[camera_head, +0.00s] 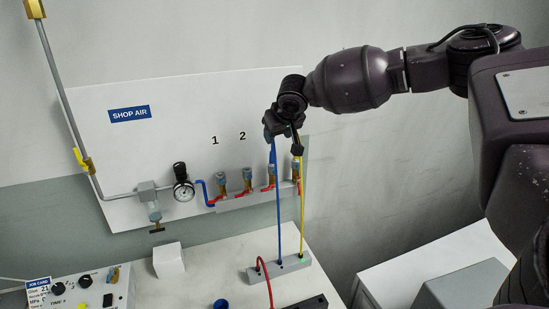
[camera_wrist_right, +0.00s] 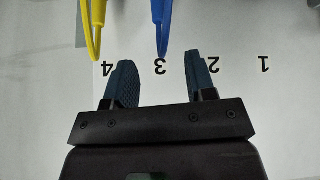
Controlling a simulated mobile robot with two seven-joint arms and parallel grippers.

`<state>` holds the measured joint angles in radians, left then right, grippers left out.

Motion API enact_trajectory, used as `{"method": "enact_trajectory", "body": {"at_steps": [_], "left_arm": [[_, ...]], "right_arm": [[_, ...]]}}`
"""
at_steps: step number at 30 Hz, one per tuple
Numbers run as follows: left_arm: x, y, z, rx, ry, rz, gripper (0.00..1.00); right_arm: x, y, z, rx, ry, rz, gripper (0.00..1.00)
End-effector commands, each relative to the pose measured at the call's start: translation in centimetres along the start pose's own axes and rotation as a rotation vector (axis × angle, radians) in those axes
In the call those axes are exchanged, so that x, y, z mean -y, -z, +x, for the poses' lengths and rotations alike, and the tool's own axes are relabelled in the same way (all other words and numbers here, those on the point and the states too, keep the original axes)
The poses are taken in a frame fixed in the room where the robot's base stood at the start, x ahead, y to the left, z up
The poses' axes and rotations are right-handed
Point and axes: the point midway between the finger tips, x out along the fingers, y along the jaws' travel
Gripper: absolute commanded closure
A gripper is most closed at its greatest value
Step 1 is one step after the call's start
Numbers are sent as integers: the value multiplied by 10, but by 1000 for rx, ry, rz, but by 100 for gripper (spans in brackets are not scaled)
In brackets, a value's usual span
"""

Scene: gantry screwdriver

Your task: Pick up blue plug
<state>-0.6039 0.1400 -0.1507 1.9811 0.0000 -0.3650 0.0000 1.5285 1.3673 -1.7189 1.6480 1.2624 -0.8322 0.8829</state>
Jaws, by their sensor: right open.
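My right gripper (camera_head: 283,126) is in front of the white wall panel, above the row of fittings. In the right wrist view, its two dark blue fingers (camera_wrist_right: 163,80) are apart with nothing between their pads. A blue looped piece (camera_wrist_right: 162,24), seemingly the blue plug's hose end, hangs just beyond the fingertips, lined up with the gap. In the head view the blue hose (camera_head: 279,205) runs from the grey block up to the gripper; its plug end cannot be made out there. My left gripper is out of view.
A yellow hose (camera_head: 302,205) stands close right of the blue one; its loop (camera_wrist_right: 95,28) is left of the fingers in the wrist view. A red hose (camera_head: 264,272) rises from the grey block (camera_head: 262,274). Brass fittings (camera_head: 247,175) and a gauge (camera_head: 184,190) line the panel.

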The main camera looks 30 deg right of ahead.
Motion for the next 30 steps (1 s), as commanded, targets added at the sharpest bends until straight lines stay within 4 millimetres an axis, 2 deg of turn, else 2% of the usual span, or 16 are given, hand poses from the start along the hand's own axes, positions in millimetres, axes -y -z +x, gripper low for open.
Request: {"method": "enact_trajectory", "body": {"at_steps": [3, 8, 18, 26, 30], "left_arm": [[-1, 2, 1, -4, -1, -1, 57], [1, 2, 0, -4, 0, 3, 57], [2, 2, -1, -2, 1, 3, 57], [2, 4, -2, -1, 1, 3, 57], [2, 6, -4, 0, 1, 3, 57]], "right_arm": [[0, -5, -1, 35, -4, 104, 49], [0, -6, 4, 38, -11, 155, 49], [0, -7, 48, 37, -11, 154, 49], [-1, -7, 62, 35, -11, 152, 49], [-2, -9, 79, 37, -11, 151, 49]]}}
